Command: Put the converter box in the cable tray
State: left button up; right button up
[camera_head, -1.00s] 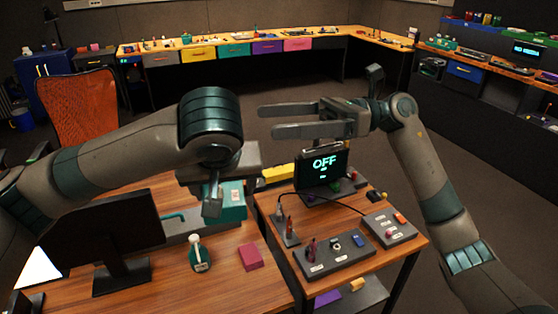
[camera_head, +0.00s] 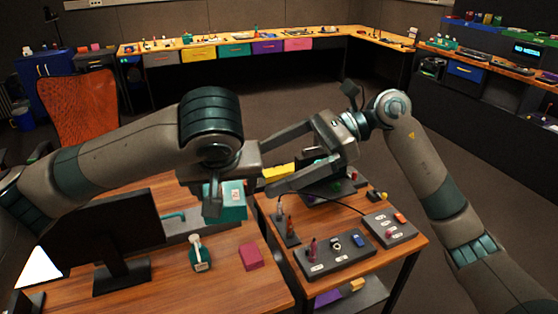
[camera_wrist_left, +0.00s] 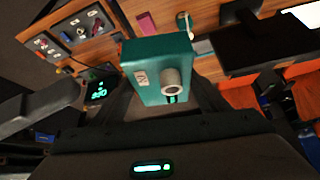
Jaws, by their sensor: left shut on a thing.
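A teal box (camera_head: 236,208), which I take to be the converter box, is in my left gripper (camera_head: 213,196) above the back right of the wooden desk. In the left wrist view the box (camera_wrist_left: 150,58) sits between the two fingers, with a pale label and a round grey connector on it. My right gripper (camera_head: 266,166) is open and empty, with its fingers apart in front of the small display (camera_head: 322,190). A long grey piece (camera_head: 192,228) lies behind the desk items, partly hidden by the box; I cannot tell whether it is the cable tray.
A black monitor (camera_head: 104,230) stands on the desk at left. The right table carries a control panel (camera_head: 338,256) and a smaller button box (camera_head: 390,229).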

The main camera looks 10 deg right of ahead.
aim_at(227, 186)
jog(key=x, duration=1.1)
jog(key=shift+a, duration=0.15)
jog(key=shift+c, duration=0.3)
jog(key=c, duration=0.8)
pick_arm(q)
jog(key=o, duration=1.2)
jog(key=shift+o, duration=0.2)
jog(key=shift+r, duration=0.1)
jog(key=v, duration=1.1)
jog(key=shift+s+r, duration=0.25)
jog(key=shift+r, duration=0.1)
jog(key=shift+w, duration=0.15)
